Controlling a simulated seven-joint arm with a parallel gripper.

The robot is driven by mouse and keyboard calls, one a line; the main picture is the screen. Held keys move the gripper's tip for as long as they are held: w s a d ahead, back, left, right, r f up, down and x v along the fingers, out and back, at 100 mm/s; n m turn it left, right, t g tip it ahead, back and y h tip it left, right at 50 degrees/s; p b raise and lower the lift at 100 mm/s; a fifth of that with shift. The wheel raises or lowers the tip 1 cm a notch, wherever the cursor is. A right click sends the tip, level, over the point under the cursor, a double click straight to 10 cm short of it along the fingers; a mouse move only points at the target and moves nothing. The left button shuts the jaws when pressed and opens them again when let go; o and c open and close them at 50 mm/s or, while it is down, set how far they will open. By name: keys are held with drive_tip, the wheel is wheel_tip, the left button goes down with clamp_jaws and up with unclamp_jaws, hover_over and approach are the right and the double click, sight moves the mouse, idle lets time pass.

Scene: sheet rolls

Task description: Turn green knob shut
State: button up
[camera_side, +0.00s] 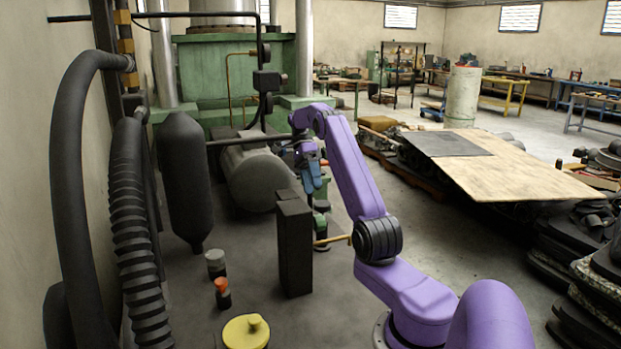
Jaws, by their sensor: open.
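A green knob (321,206) appears as a small green cap on a dark round body, just right of a tall dark box. It is small here and partly crowded by that box, so how far it is turned cannot be told. My gripper (313,187), with blue fingers pointing down, hangs above the green knob. It is open, and nothing shows between its fingers. Whether the fingertips touch the knob cannot be told from this side.
The tall dark box (294,245) stands close to my gripper. An orange knob (222,286), a grey-capped knob (215,258) and a yellow knob (246,331) stand front left. Black hoses (137,235) and a dark tank (185,175) line the left.

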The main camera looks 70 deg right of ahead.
drive_tip(key=shift+w+d+r, duration=0.25)
drive_tip(key=shift+d+r, duration=0.05)
drive_tip(key=shift+r, duration=0.2)
